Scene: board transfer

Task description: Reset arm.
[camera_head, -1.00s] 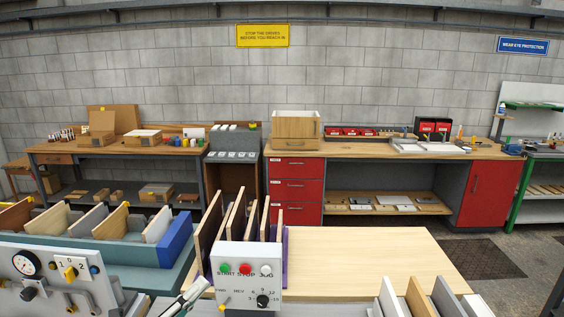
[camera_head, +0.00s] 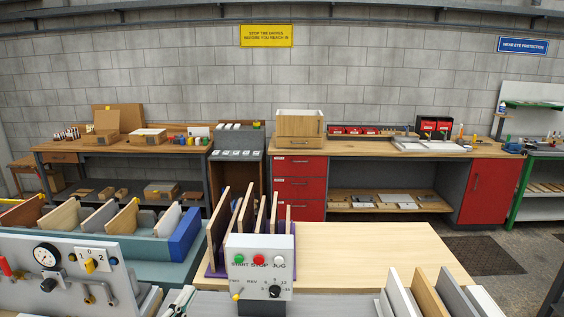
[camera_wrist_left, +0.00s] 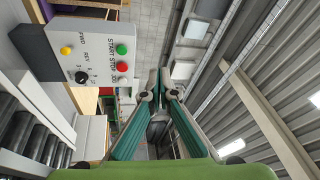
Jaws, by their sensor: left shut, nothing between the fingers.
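My left gripper (camera_head: 181,297) shows only in part at the bottom edge of the head view, just left of the control box (camera_head: 259,270) with START, STOP and JOG buttons. In the left wrist view the two fingers of my left gripper (camera_wrist_left: 162,80) come together at the tips with nothing between them. The control box also shows in the wrist view (camera_wrist_left: 88,52), to the left of the fingers and apart from them. Several boards (camera_head: 246,213) stand upright in a purple rack (camera_head: 217,267) behind the control box. My right gripper is not in view.
A teal bench (camera_head: 140,260) with a blue-ended row of boards (camera_head: 185,235) and a gauge panel (camera_head: 65,270) stand at left. More boards (camera_head: 430,290) stand at the bottom right. The wooden tabletop (camera_head: 370,255) right of the purple rack is clear.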

